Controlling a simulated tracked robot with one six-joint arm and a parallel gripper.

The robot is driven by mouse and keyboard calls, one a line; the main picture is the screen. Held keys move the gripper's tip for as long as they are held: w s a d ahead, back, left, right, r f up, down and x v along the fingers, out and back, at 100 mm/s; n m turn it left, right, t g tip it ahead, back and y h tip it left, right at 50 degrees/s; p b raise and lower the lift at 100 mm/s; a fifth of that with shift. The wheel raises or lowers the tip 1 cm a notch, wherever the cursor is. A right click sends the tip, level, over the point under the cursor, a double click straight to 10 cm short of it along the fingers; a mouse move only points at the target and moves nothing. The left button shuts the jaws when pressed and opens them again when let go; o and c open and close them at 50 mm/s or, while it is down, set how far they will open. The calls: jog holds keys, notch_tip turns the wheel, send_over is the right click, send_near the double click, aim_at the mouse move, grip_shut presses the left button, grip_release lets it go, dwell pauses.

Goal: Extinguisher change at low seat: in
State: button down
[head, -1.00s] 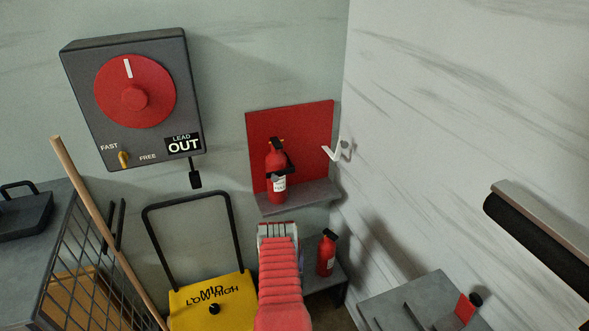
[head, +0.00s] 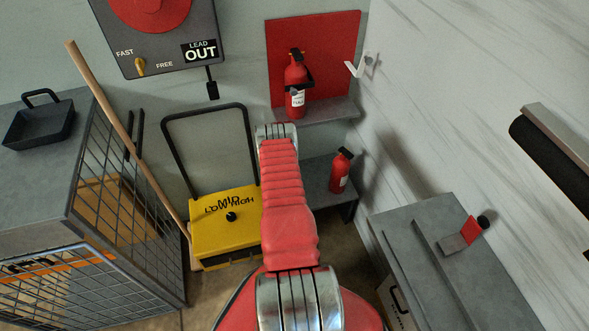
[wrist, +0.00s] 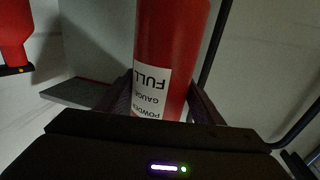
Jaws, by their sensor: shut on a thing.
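In the wrist view my gripper (wrist: 163,98) is shut on a red fire extinguisher (wrist: 172,38), its fingers on either side of the body. Its white label reads FULL and appears upside down. In the head view my arm hides the fingers and the held extinguisher. A second extinguisher (head: 296,72) stands on the wall shelf (head: 335,109) before a red panel. A third extinguisher (head: 340,172) stands upright at the low grey seat (head: 322,183), right of my arm. Part of another red extinguisher (wrist: 14,40) shows at the wrist view's left edge; I cannot tell which one.
A yellow cart (head: 225,236) with a black handle stands left of my arm. A wire cage (head: 105,240) and a leaning wooden pole (head: 122,140) are farther left. A grey bench (head: 455,265) stands at the right, along the wall. Some floor shows between cart and cage.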

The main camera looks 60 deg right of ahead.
jog(key=w+a+r+n+t+y, duration=0.6)
jog(key=w+a+r, duration=1.2)
jog(key=r, duration=0.2)
jog(key=w+a+r+n+y, duration=0.1)
jog(key=w+a+r+y, duration=0.1)
jog(key=a+r, duration=0.5)
jog(key=w+a+r+n+t+y, duration=0.1)
jog(key=a+r+n+y, duration=0.1)
jog(key=a+r+y, duration=0.2)
jog(key=w+a+r+n+t+y, duration=0.1)
jog(key=w+a+r+n+y, duration=0.1)
jog(key=a+r, duration=0.8)
jog(key=a+y, duration=0.1)
jog(key=a, duration=0.5)
jog(key=shift+w+r, duration=0.35)
